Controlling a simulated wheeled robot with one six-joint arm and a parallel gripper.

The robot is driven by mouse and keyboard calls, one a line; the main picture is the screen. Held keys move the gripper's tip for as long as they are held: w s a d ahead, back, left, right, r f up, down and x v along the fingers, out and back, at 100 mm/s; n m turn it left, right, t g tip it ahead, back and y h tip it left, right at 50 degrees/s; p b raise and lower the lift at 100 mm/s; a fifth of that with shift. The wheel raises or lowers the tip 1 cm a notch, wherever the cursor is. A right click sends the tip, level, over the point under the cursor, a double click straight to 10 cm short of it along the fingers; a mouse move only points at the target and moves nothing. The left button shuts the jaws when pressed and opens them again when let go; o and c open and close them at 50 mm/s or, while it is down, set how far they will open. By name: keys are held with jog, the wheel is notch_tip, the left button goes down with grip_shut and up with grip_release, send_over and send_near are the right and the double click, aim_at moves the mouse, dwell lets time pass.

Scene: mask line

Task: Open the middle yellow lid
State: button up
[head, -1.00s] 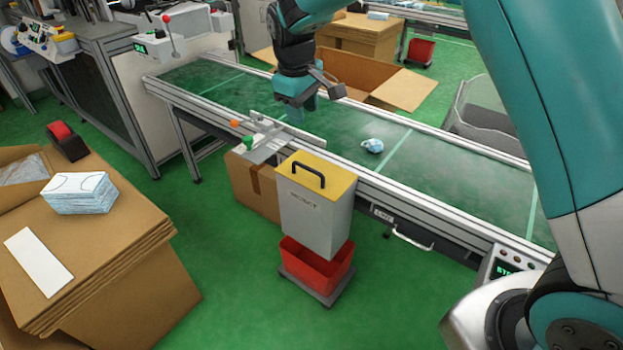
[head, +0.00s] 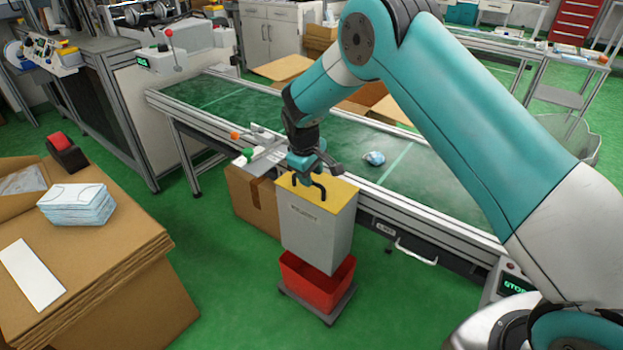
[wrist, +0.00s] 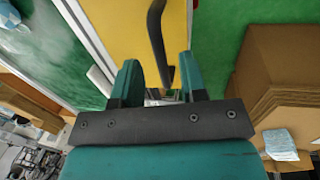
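The yellow lid (head: 342,196) lies flat and closed on a grey bin (head: 318,236) in front of the conveyor. Its black arched handle (head: 322,188) stands up from the top. My gripper (head: 308,174) is just above the lid at the handle, pointing down. In the wrist view the two teal fingers of my gripper (wrist: 158,78) are apart, with the near end of the handle (wrist: 156,32) showing between them. The lid (wrist: 117,36) fills the upper middle there. I cannot tell whether a finger touches the handle.
A red crate (head: 310,283) on a low dolly is under the bin. A cardboard box (head: 253,200) stands left of it. The green conveyor (head: 405,170) runs behind with a small mask bundle (head: 374,158). Boxes with stacked masks (head: 77,200) stand at left.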

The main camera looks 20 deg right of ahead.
jog(key=shift+w+d+f, duration=0.1)
jog(key=shift+d+f, duration=0.05)
jog(key=shift+f, duration=0.7)
jog(key=shift+c, duration=0.5)
grip_shut()
